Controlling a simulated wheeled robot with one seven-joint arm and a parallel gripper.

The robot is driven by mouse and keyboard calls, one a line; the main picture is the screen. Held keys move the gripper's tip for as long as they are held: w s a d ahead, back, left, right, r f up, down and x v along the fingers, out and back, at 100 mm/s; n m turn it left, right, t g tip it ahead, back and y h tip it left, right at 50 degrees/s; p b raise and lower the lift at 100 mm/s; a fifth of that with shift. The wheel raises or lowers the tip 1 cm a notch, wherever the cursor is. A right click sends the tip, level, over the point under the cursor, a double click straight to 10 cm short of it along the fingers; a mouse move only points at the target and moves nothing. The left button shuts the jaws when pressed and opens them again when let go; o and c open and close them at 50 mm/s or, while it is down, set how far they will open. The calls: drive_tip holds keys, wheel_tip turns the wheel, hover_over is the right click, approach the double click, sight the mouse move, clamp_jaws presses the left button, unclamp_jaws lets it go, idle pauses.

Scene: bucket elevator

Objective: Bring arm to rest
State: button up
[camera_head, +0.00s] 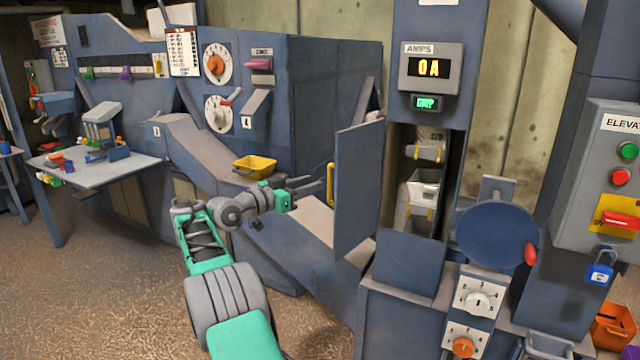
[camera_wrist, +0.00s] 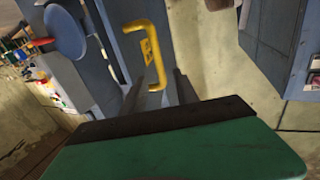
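My arm reaches out from the bottom of the head view. My gripper (camera_head: 318,184) is close to the yellow handle (camera_head: 330,185) on the open blue door (camera_head: 358,190). In the wrist view my gripper (camera_wrist: 160,76) has its two dark fingers apart. The yellow handle (camera_wrist: 150,55) shows beyond and partly between them, with no clear grip on it. I cannot tell whether a finger touches it.
The open door shows buckets (camera_head: 421,187) inside the blue housing. A yellow bin (camera_head: 254,167) sits behind my arm. A blue disc (camera_head: 497,237) and the elevator control box (camera_head: 612,175) stand to the right. A side table (camera_head: 140,163) is at the left, with open floor before it.

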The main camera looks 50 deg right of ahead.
idle(0.3)
drive_tip(key=w+a+n+t+y+p, duration=0.35)
drive_tip(key=w+a+n+t, duration=0.35)
drive_tip(key=a, duration=0.4)
drive_tip(key=a+f+n+t+y+p, duration=0.1)
drive_tip(key=a+n+y, duration=0.15)
drive_tip(key=a, duration=0.45)
drive_tip(key=a+f+n+t+y, duration=0.2)
drive_tip(key=a+y, duration=0.1)
drive_tip(key=a, duration=0.4)
drive_tip(key=s+a+f+n+g+y+p, duration=0.1)
drive_tip(key=s+a+f+n+y, duration=0.2)
drive_tip(key=s+a, duration=0.3)
drive_tip(key=s+a+f+n+g+y+p, duration=0.1)
drive_tip(key=s+a+f+n+y, duration=0.1)
drive_tip(key=s+a, duration=0.5)
drive_tip(key=s+a+f+n+y+p, duration=0.1)
drive_tip(key=s+a+f+n+y, duration=0.2)
drive_tip(key=s+a, duration=0.4)
drive_tip(key=a+f+n, duration=0.1)
drive_tip(key=a+f, duration=0.1)
drive_tip(key=a, duration=0.6)
drive_tip(key=shift+s+f+g+y, duration=0.25)
drive_tip(key=shift+f+g+y, duration=0.05)
drive_tip(key=shift+f+g, duration=0.1)
drive_tip(key=shift+d, duration=0.15)
